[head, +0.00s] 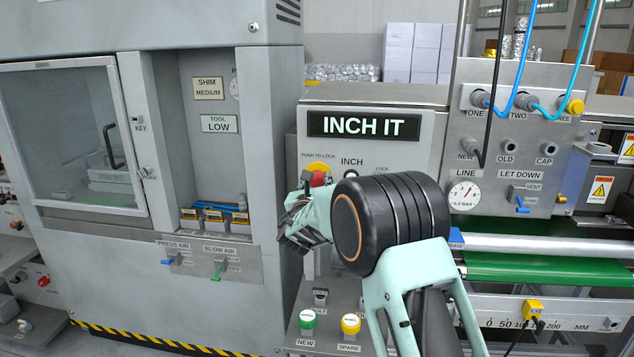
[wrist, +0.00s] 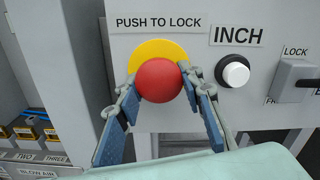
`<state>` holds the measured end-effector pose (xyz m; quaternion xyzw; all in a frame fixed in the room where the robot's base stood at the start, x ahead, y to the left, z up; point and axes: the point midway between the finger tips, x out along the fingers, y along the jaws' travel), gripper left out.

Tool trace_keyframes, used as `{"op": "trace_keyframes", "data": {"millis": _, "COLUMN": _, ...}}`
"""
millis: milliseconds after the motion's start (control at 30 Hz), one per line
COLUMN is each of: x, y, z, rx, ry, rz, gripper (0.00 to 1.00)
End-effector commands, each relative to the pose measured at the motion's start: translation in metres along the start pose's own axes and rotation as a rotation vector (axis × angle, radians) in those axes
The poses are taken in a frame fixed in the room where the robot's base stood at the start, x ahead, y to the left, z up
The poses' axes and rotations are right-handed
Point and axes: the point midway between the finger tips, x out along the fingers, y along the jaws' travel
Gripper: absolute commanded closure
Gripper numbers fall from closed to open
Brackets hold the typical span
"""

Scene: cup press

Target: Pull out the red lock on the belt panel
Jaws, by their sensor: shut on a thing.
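The red lock (wrist: 159,80) is a round mushroom-shaped knob on a yellow disc, under the words PUSH TO LOCK, on the grey belt panel (wrist: 200,45). In the head view the red lock (head: 318,179) shows just above my gripper (head: 303,205), partly covered by it. In the wrist view my gripper (wrist: 160,92) has one blue-padded finger on each side of the knob, shut on it. The knob still sits at the panel against its yellow disc. Its stem is hidden behind the knob.
A white INCH button (wrist: 236,73) and a LOCK switch (wrist: 293,80) sit right of the knob. A cabinet (head: 195,120) stands left, and the green belt (head: 540,268) runs right.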

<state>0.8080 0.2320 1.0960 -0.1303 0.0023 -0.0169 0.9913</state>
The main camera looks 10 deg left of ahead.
Motion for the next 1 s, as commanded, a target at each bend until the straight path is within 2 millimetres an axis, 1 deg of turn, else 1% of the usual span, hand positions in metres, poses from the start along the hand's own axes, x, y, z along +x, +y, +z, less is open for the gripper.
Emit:
{"op": "trace_keyframes", "data": {"millis": 300, "x": -0.019, "y": 0.001, "z": -0.002, "rx": 0.0, "ry": -0.001, "rz": 0.0, "gripper": 1.0}}
{"op": "trace_keyframes", "data": {"millis": 567, "x": -0.021, "y": 0.001, "z": -0.002, "rx": 0.0, "ry": 0.003, "rz": 0.001, "gripper": 1.0}}
{"op": "trace_keyframes", "data": {"millis": 600, "x": -0.021, "y": 0.001, "z": -0.002, "rx": 0.0, "ry": 0.003, "rz": 0.001, "gripper": 0.63}}
{"op": "trace_keyframes", "data": {"millis": 767, "x": -0.02, "y": 0.001, "z": -0.001, "rx": 0.0, "ry": 0.002, "rz": 0.001, "gripper": 0.46}}
{"op": "trace_keyframes", "data": {"millis": 1000, "x": -0.02, "y": 0.0, "z": -0.001, "rx": 0.0, "ry": 0.001, "rz": 0.0, "gripper": 0.46}}
